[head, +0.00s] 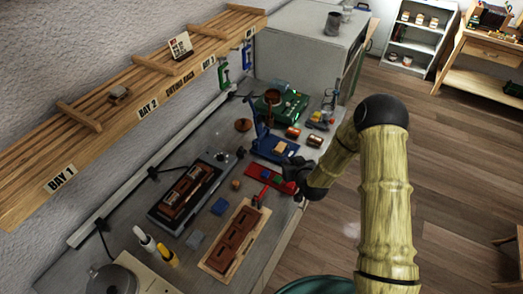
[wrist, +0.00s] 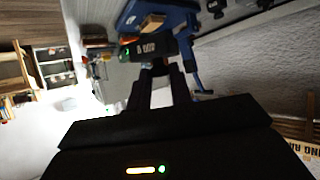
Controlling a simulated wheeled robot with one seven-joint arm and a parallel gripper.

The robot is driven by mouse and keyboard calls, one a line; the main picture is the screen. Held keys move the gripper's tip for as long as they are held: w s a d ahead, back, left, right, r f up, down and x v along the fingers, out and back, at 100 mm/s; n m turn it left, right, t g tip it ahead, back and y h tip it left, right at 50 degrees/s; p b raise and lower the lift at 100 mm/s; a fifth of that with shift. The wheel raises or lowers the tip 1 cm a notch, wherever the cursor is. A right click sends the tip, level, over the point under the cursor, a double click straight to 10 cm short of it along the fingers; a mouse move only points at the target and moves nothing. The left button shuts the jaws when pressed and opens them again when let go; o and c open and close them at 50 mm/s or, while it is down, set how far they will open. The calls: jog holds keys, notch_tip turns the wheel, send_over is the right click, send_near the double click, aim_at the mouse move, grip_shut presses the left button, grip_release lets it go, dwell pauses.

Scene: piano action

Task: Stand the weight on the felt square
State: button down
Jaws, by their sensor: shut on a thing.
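My gripper (wrist: 160,68) is shut on a dark block with pale lettering, which looks like the weight (wrist: 150,47), in the wrist view. In the head view my gripper (head: 298,170) is over the right edge of the workbench, beside the red tray, and hides most of what it holds. A flat blue square (head: 219,206) and a grey-blue square (head: 195,240) lie on the bench, left of my gripper. I cannot tell which of them is the felt square. Nothing stands on either.
A red tray (head: 262,188) with small coloured pieces and a blue stand (head: 272,148) are close to my gripper. A wooden tray (head: 218,262) and a dark tray (head: 160,212) lie nearer the front. A slatted wall rack (head: 105,150) overhangs the left side.

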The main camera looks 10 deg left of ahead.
jog(key=s+d+f+m+h+b, duration=0.2)
jog(key=s+d+f+b, duration=0.1)
jog(key=d, duration=0.7)
jog(key=s+d+f+m+t+h+b, duration=0.1)
jog(key=s+d+f+m+h+b, duration=0.2)
jog(key=d+f+b, duration=0.3)
jog(key=d+f, duration=0.1)
jog(key=d, duration=0.2)
jog(key=shift+s+d+f+b, duration=0.15)
jog(key=shift+s+d+b, duration=0.15)
jog(key=shift+s+d, duration=0.1)
jog(key=shift+a, duration=0.1)
